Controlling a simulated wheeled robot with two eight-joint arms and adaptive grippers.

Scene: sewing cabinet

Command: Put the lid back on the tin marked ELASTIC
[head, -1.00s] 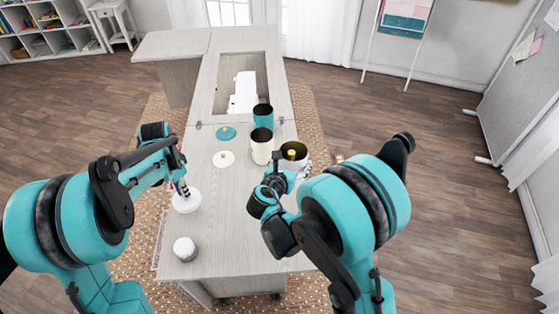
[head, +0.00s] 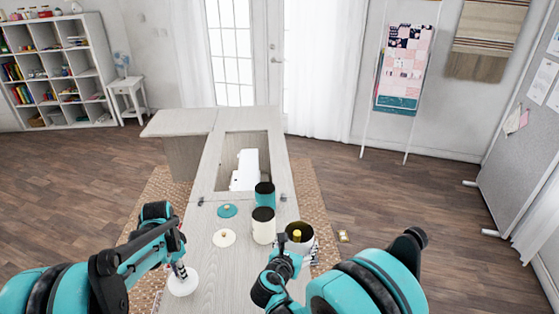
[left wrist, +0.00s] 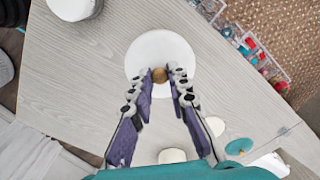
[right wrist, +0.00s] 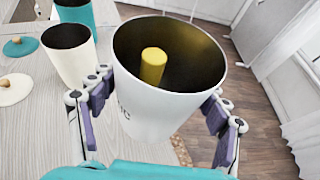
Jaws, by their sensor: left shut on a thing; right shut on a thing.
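My left gripper (left wrist: 160,78) is shut on the brown knob (left wrist: 159,75) of a round white lid (left wrist: 150,49). The lid (head: 184,286) is over the near left part of the cabinet top; I cannot tell whether it touches it. My right gripper (right wrist: 155,105) is shut around the sides of a white tin (right wrist: 146,108). Only the letters "IC" show on its wall. The tin is open, dark inside, with a yellow cylinder (right wrist: 152,67) in it. In the head view the tin (head: 307,251) is at the right edge of the cabinet top, partly hidden by my right gripper (head: 284,262).
A cream open tin (head: 263,231) and a teal open tin (head: 265,199) stand left of and behind the held tin. A teal lid (head: 227,211) and a cream lid (head: 224,239) lie left of them. A white round object (left wrist: 75,6) is near the held lid.

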